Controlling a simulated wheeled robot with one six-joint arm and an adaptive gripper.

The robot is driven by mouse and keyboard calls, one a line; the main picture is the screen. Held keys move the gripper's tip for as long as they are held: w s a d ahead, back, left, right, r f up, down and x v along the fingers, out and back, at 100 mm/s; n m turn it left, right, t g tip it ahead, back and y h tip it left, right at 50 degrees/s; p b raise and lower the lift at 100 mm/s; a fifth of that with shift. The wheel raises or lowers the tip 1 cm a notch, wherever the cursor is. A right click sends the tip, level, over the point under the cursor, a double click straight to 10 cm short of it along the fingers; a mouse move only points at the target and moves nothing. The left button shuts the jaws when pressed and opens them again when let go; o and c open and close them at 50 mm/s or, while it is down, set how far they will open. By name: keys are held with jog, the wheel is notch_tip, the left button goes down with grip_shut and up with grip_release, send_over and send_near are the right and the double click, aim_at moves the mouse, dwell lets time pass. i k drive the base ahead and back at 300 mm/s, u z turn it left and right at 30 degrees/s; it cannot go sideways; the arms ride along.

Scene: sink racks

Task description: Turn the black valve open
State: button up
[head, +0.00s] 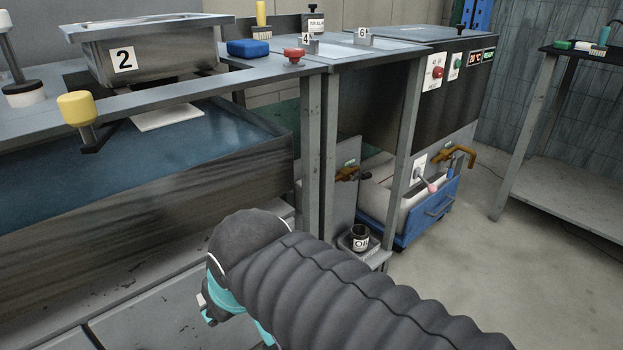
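A small valve with a dark handle and brass-coloured body (352,173) sits low on the grey panel behind the rack's front leg, under a small green label. It is small in view, so I cannot tell its handle's exact position. A black knob on a short stem (461,14) stands on top of the unit at the back right; I cannot tell whether it is a valve. My arm, in a black ribbed sleeve, crosses the lower middle, with teal and grey parts at its left end. My gripper's fingers do not show. No contact with either thing is visible.
A brass-coloured valve (457,155) sits above a blue wheeled crate (428,217). A dark cup labelled OIL (359,238) stands on a low ledge. A blue-lined sink (150,165) fills the left. A grey table (560,185) stands right, with open floor (490,285) before it.

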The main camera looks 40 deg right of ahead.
aim_at(368, 175)
jog(key=u, duration=0.3)
jog(key=i, duration=0.3)
jog(key=z, duration=1.1)
